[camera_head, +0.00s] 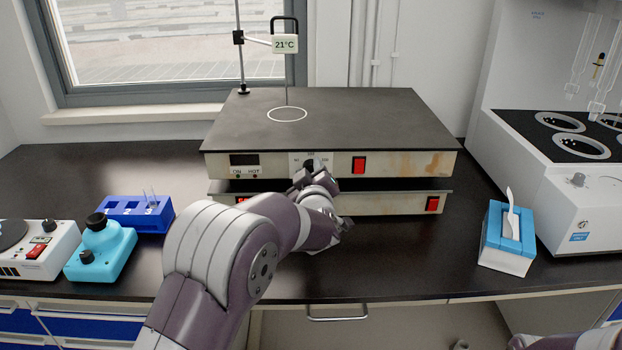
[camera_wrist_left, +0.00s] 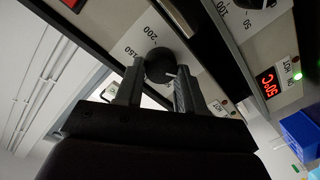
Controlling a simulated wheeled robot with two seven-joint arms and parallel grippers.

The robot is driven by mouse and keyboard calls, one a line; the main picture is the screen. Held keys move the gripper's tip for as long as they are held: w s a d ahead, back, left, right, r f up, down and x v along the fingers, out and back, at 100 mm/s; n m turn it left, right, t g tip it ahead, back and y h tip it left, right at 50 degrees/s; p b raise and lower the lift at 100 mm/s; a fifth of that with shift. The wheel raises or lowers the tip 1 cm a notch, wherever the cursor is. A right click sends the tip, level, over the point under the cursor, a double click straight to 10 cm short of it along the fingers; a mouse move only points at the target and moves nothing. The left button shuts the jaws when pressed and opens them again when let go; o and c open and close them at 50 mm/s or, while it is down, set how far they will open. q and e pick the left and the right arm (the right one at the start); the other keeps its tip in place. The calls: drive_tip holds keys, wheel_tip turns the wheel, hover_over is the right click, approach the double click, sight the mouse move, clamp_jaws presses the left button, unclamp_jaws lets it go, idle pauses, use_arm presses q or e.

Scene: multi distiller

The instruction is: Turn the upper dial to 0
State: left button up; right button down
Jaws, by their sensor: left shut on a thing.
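The upper dial is a black knob on a white scale plate (camera_head: 298,157) at the front of the upper hot plate (camera_head: 330,115). My left gripper (camera_head: 312,174) reaches it from the front and hides part of it. In the left wrist view, which is rotated, the black knob (camera_wrist_left: 159,62) sits between my two fingers, which are shut on it. The numbers 150 and 200 show beside the knob. A pale mark shows on its edge; its exact setting I cannot tell. The upper display (camera_head: 244,159) is dark. My right gripper is out of view.
The lower hot plate (camera_head: 375,203) sits directly beneath; its display (camera_wrist_left: 268,83) reads 50°C in red, and its dial (camera_wrist_left: 255,3) is close by. A 21°C probe (camera_head: 286,44) stands behind. A tissue box (camera_head: 508,235) is right; a blue rack (camera_head: 135,212) is left.

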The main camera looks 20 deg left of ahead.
use_arm(q)
drive_tip(key=shift+n, duration=0.3)
drive_tip(key=o, duration=1)
drive_tip(key=shift+o, duration=0.2)
